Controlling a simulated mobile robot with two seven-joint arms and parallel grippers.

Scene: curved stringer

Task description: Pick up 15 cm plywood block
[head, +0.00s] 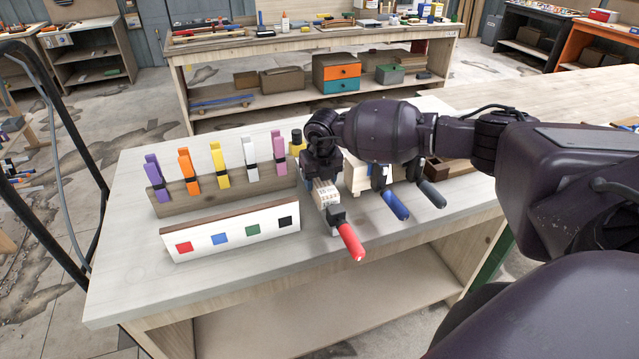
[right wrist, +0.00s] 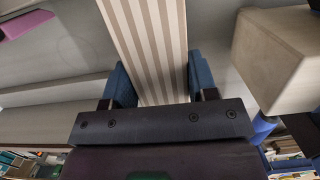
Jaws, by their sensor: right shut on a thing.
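The plywood block (head: 325,194) is a small pale piece with dark printed marks, beneath my right gripper (head: 322,172) in the head view. In the right wrist view the plywood block (right wrist: 147,40) shows striped layered edges and runs between the two blue fingers of my right gripper (right wrist: 160,82). The gripper is shut on it from both sides. I cannot tell whether the block touches the table. Its lower end is partly hidden by a dark-ended red handle. My left gripper is not in view.
The red handle (head: 350,241), blue handle (head: 396,206) and grey handle (head: 433,195) stick out toward the table's front. A wooden rack (head: 225,193) holds several coloured clamps at left. A white board (head: 230,236) with coloured squares stands before it. The table's left front (head: 120,285) is clear.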

